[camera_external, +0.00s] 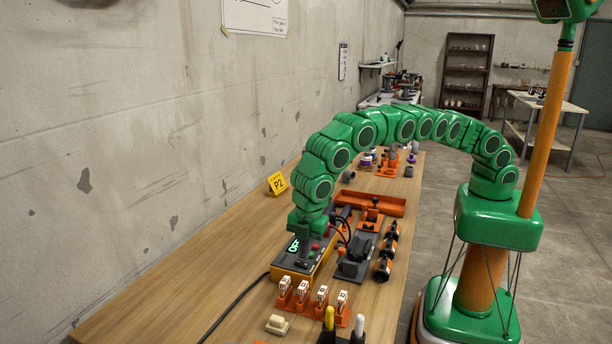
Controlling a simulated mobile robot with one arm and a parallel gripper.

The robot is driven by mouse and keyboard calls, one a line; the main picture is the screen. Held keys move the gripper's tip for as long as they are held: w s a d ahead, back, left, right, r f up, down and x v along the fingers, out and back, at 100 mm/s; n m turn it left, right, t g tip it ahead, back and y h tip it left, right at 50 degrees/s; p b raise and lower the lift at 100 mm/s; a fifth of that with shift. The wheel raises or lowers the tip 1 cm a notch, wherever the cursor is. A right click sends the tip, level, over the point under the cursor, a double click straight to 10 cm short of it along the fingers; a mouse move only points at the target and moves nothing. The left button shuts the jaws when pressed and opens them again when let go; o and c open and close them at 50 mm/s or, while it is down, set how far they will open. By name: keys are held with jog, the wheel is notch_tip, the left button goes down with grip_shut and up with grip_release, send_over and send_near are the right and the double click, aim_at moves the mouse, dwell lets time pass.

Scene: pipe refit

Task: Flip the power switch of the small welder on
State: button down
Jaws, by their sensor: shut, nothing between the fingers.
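The small welder (291,273) is a dark-topped box with orange-yellow sides on the wooden bench. Its top carries a lit green display (294,245) that appears to read "OFF", and a red knob or button (316,246). I cannot make out the power switch; my arm's end may cover it. My gripper (304,258) points down at the welder's top, close above or touching it; I cannot tell which. Its fingers are shut with nothing seen between them.
Several orange holders with white labelled blocks (303,293) stand in front of the welder. A dark clamp fixture (354,262) and an orange tray (376,204) are to its right and behind. A black cable (235,305) runs left. The bench's left side is mostly clear.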

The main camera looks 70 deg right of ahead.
aim_at(306, 268)
notch_tip(306, 268, up, 12)
jog(key=s, duration=0.1)
jog(key=shift+s, duration=0.35)
jog(key=shift+w+t, duration=0.3)
jog(key=shift+w, duration=0.45)
jog(key=f, duration=0.4)
jog(key=w+f, duration=0.1)
jog(key=f, duration=0.4)
jog(key=w+f, duration=0.1)
jog(key=f, duration=0.3)
jog(key=shift+f, duration=0.35)
jog(key=shift+f, duration=0.2)
jog(key=shift+s, duration=0.1)
jog(key=shift+s+r, duration=0.15)
jog(key=shift+s, duration=0.5)
